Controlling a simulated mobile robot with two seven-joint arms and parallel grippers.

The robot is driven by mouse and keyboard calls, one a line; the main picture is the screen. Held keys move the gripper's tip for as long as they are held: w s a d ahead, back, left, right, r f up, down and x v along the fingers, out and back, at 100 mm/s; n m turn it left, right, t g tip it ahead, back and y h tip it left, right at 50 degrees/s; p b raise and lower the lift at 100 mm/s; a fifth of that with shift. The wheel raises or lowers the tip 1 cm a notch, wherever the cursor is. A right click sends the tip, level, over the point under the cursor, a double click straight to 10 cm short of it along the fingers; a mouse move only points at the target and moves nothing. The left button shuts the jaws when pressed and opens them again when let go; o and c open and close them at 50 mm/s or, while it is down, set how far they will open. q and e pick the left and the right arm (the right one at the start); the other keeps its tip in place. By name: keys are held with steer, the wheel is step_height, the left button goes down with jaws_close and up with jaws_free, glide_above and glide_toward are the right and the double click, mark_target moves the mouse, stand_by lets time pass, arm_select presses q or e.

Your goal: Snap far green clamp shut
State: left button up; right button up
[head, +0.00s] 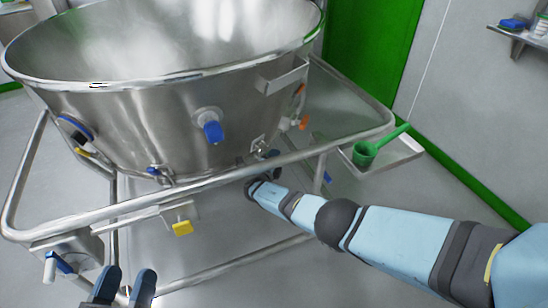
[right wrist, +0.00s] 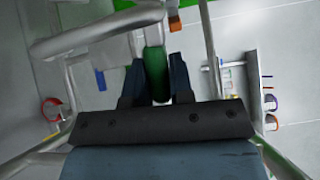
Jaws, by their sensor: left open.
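The far green clamp shows in the right wrist view as a green handle (right wrist: 156,72) below a metal fitting. It lies between the two dark fingers of my right gripper (right wrist: 157,84). I cannot tell whether the fingers press on it. In the head view my right arm reaches in from the right, and its gripper (head: 262,162) is mostly hidden at the lower side of the steel bowl (head: 160,115). No green clamp can be made out there. My left gripper (head: 124,288) is open and empty at the bottom left, below the frame rail.
A tubular steel frame (head: 120,212) surrounds the bowl, close to both grippers. A green scoop (head: 365,153) rests on a side tray (head: 402,158). A blue knob (head: 212,131) and a yellow tag (head: 182,228) stick out. A wall shelf (head: 520,38) is at upper right.

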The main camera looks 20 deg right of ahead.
steer(key=o, duration=0.4)
steer(key=shift+d, duration=0.1)
steer(key=shift+c, duration=0.2)
arm_select(q)
steer(key=shift+r, duration=0.1)
arm_select(e)
steer(key=shift+s, duration=0.1)
steer(key=shift+s+a+p, duration=0.25)
steer(key=shift+a+p, duration=0.15)
steer(key=shift+p, duration=0.05)
arm_select(q)
steer(key=s+a+f+g+y+p, duration=0.2)
steer(key=a+f+g+y+p, duration=0.2)
steer(key=f, duration=0.7)
steer(key=shift+s+a+g+p, duration=0.2)
steer(key=shift+a+g+p, duration=0.25)
steer(key=shift+g+p, duration=0.55)
arm_select(e)
steer(key=v, duration=1.2)
steer(key=shift+s+a, duration=0.25)
steer(key=shift+s, duration=0.1)
